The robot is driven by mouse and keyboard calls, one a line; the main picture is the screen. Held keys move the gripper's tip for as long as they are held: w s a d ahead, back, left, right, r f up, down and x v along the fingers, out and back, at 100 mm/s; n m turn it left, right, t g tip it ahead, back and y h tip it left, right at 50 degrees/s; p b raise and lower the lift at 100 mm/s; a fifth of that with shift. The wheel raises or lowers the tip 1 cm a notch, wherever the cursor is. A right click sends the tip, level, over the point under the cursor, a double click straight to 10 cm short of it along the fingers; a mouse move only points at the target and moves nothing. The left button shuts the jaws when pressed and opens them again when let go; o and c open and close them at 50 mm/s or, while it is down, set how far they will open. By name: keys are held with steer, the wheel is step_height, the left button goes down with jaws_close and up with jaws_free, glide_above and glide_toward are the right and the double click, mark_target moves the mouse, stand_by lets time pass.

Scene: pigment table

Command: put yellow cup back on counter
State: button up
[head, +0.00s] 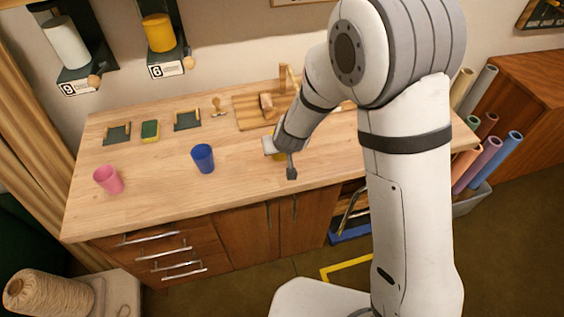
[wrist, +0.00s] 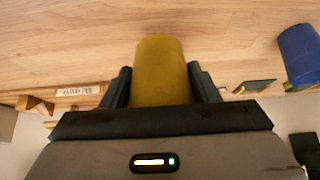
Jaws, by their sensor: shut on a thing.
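The yellow cup (wrist: 162,62) is between the two fingers of my gripper (wrist: 161,84) in the wrist view, and the gripper is shut on it. In the head view my gripper (head: 281,158) is over the middle of the wooden counter (head: 235,190), to the right of the blue cup. Only a sliver of the yellow cup shows there, as the gripper and arm hide the rest. I cannot tell whether the cup touches the counter top.
A blue cup (head: 203,158) stands left of my gripper and a pink cup (head: 108,179) is farther left. Behind are a green-topped block (head: 150,131), small dark trays (head: 117,134), a stamp (head: 218,106) and a wooden rack (head: 250,110). The front of the counter between is clear.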

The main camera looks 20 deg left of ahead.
mark_target(280, 159)
steer(key=shift+s+a+f+b, duration=0.1)
steer(key=shift+f+b, duration=0.25)
steer(key=shift+f, duration=1)
steer(key=shift+s+a+f+b, duration=0.1)
steer(key=shift+f+b, duration=0.25)
steer(key=shift+f, duration=0.95)
steer(key=shift+f, duration=0.15)
steer(key=o, duration=1.1)
